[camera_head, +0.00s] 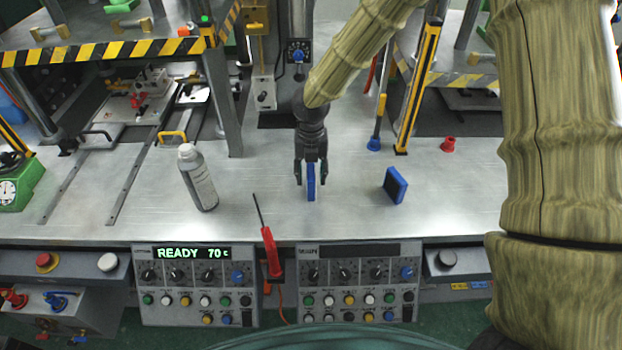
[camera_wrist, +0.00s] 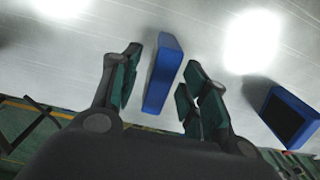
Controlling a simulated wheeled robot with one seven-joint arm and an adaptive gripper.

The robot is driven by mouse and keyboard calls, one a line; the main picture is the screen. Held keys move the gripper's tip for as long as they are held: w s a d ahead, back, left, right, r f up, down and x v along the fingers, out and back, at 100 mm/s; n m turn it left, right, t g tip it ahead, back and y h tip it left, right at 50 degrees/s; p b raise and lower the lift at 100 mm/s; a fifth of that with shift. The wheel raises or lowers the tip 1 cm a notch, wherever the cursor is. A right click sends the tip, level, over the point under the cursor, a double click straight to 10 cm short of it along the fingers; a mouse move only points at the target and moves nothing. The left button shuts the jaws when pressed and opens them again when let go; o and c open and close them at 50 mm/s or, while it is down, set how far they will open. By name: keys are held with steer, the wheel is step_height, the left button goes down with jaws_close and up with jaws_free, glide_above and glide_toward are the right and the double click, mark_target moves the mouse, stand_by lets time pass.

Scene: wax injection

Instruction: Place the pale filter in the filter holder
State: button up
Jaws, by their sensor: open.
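My gripper (camera_head: 311,178) is open over the metal worktop, with its fingers either side of a thin blue-framed block (camera_head: 311,188). In the wrist view the block (camera_wrist: 163,73) stands between the open fingers (camera_wrist: 158,80), with a gap on each side. Its broad face is hidden, so I cannot tell whether it is the pale filter. A second blue-framed block (camera_head: 395,186) with a dark face stands tilted to the right; it also shows in the wrist view (camera_wrist: 287,118). I cannot make out the filter holder for certain.
A grey bottle (camera_head: 198,178) and a red-handled screwdriver (camera_head: 270,250) are left of my gripper. A small red cup (camera_head: 448,145) stands at the right. Control panels (camera_head: 194,285) line the front edge. The worktop between the two blocks is clear.

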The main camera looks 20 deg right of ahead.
steer(key=shift+f, duration=0.85)
jaws_close()
steer(key=shift+r, duration=0.1)
steer(key=shift+r+b, duration=0.4)
steer(key=shift+r, duration=0.5)
steer(key=shift+s+a+r+b, duration=0.25)
steer(key=shift+s+r+b, duration=0.2)
steer(key=shift+r, duration=0.25)
steer(key=s+a+r+b, duration=0.1)
steer(key=s+a+b, duration=0.2)
steer(key=s+a, duration=0.5)
steer(key=s, duration=0.4)
steer(key=shift+s+a+r+b, duration=0.2)
steer(key=shift+s+r+b, duration=0.05)
steer(key=shift+r+b, duration=0.1)
